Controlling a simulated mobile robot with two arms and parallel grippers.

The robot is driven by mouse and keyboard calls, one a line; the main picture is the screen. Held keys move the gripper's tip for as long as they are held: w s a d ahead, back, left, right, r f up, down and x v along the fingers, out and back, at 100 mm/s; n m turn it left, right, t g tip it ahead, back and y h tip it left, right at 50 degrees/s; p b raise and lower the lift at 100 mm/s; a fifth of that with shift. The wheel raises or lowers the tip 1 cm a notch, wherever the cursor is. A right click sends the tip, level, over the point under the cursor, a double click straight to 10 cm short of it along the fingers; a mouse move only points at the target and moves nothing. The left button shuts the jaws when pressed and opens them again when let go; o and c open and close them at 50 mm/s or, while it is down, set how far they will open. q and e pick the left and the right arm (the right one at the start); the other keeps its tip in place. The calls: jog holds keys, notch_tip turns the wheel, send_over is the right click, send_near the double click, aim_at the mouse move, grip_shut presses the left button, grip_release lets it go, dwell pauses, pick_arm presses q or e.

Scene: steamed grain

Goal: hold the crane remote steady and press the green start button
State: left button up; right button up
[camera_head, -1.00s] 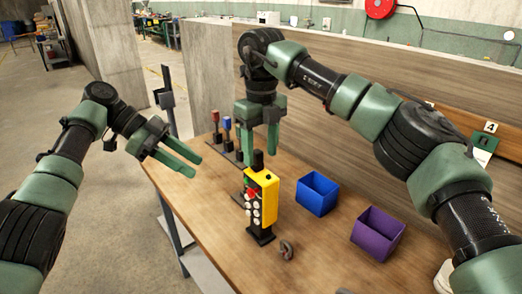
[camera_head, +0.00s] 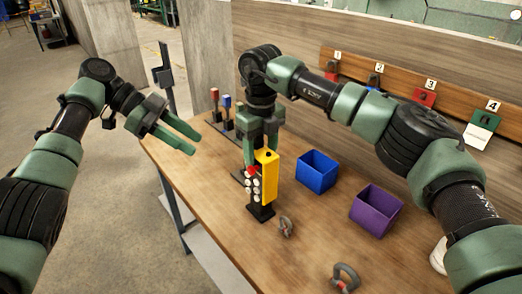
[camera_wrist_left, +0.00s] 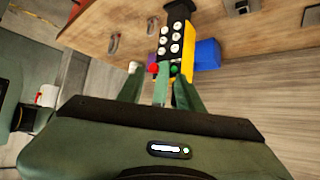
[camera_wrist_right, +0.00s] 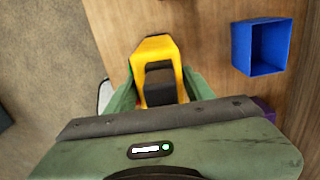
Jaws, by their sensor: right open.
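The yellow crane remote (camera_head: 268,182) stands upright on the wooden table, with white buttons and a red button on its face. The left wrist view shows its face upside down, with the green button (camera_wrist_left: 174,70) beside the red one (camera_wrist_left: 153,69). My right gripper (camera_head: 262,150) is open and points down, its fingers on either side of the remote's upper part. In the right wrist view the remote's yellow top (camera_wrist_right: 157,50) lies between the fingers; contact cannot be told. My left gripper (camera_head: 188,140) is open and empty, left of the remote and apart from it.
A blue bin (camera_head: 317,172) and a purple bin (camera_head: 376,211) stand right of the remote. Shackles (camera_head: 286,227) (camera_head: 346,276) lie at the front. Levers with red and blue tops (camera_head: 227,102) stand behind. A numbered board (camera_head: 400,92) runs along the back wall.

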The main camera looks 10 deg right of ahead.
grip_shut()
pick_arm(q)
grip_shut()
dwell(1.5)
